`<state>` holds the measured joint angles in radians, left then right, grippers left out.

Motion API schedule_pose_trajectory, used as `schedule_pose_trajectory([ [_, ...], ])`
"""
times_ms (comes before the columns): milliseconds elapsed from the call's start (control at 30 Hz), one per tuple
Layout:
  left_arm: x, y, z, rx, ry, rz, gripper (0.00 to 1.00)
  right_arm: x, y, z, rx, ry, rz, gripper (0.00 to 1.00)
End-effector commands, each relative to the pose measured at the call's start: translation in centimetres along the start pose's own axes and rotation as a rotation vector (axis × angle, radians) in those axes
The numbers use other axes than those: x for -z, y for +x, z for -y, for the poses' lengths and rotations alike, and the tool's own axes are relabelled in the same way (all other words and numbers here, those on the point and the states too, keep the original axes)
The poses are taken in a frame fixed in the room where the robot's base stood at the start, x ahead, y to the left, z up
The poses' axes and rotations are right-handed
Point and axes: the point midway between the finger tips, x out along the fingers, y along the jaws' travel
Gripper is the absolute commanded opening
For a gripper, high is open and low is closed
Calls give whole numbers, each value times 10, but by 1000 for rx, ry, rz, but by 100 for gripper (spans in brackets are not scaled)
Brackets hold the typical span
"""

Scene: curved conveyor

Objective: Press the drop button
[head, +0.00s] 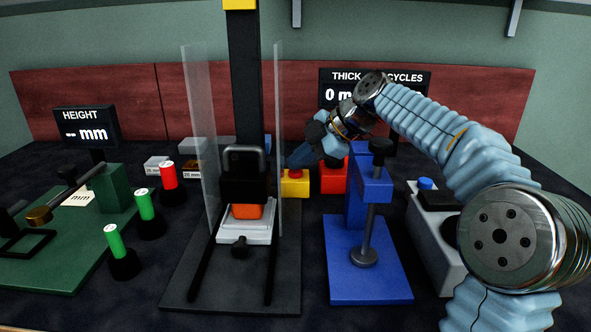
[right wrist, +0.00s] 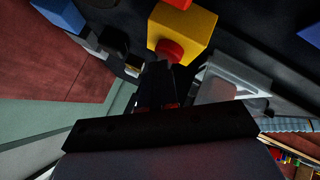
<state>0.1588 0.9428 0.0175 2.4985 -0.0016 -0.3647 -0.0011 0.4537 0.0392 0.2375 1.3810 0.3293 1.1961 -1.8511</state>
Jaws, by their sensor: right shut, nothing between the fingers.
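A yellow button box (head: 295,186) with a red button stands behind and right of the drop tower in the head view. In the right wrist view the yellow box (right wrist: 195,28) is near the top, with its round red button (right wrist: 169,50) facing my fingers. I take this as the drop button. My right gripper (head: 294,162) is shut and empty, with its fingertips just above the box. In the right wrist view the fingertips (right wrist: 163,66) overlap the button's edge; I cannot tell whether they touch it. My left gripper is not in view.
The drop tower (head: 247,80) has clear side guards and an orange block (head: 246,211) on a pale pad. A red box (head: 333,178) stands right of the yellow one. A blue stand (head: 365,277) is below my right arm. A green fixture (head: 70,250) is at left.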

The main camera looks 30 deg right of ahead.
Motion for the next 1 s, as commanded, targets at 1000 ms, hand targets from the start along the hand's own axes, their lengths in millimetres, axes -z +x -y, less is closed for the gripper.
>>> schedule_pose_trajectory([
  [1000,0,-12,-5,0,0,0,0,9,-13,-10,1,0,1,0],
])
